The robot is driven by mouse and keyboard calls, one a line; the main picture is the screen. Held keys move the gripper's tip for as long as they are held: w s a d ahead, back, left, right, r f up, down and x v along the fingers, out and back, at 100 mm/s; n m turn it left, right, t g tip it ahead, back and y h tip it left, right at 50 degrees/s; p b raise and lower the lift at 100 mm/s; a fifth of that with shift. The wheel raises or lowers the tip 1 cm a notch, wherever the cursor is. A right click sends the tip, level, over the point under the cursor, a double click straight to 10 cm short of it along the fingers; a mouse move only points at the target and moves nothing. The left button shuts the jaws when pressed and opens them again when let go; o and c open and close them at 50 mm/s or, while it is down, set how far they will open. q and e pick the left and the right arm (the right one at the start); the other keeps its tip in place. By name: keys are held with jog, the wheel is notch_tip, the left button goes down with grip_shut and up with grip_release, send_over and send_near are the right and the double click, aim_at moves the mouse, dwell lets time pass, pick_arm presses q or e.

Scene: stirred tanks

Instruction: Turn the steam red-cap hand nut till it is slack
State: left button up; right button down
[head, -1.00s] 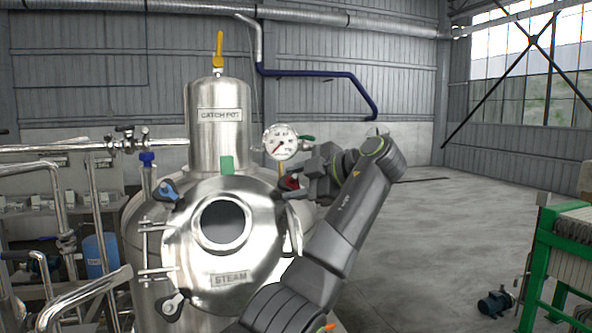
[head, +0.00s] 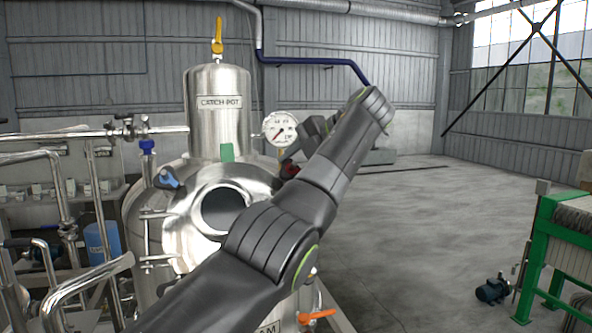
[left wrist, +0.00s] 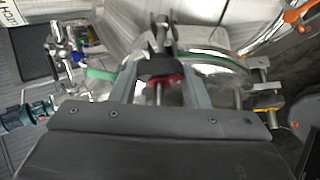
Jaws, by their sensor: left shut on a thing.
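The red-cap hand nut (head: 290,170) is at the right edge of the round steel lid (head: 181,232) on the tank. My left gripper (head: 293,160) is shut on it, partly hidden behind my own arm in the head view. In the left wrist view the red part of the nut (left wrist: 162,81) shows between the two fingers of my left gripper (left wrist: 160,88), with a dark piece above it. My right gripper is not in view.
A blue-cap nut (head: 170,179) sits at the lid's upper left. A pressure gauge (head: 280,128) stands close above my gripper, beside the catch pot (head: 218,125). An orange lever (head: 317,314) is below right.

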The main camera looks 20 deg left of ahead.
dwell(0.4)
pick_arm(q)
jog(key=o, duration=1)
jog(key=shift+s+d+r, duration=0.1)
jog(key=shift+d+r, duration=0.3)
jog(key=shift+d, duration=0.05)
jog(key=p+v, duration=0.3)
jog(key=v, duration=0.3)
jog(key=shift+s+d+r, duration=0.1)
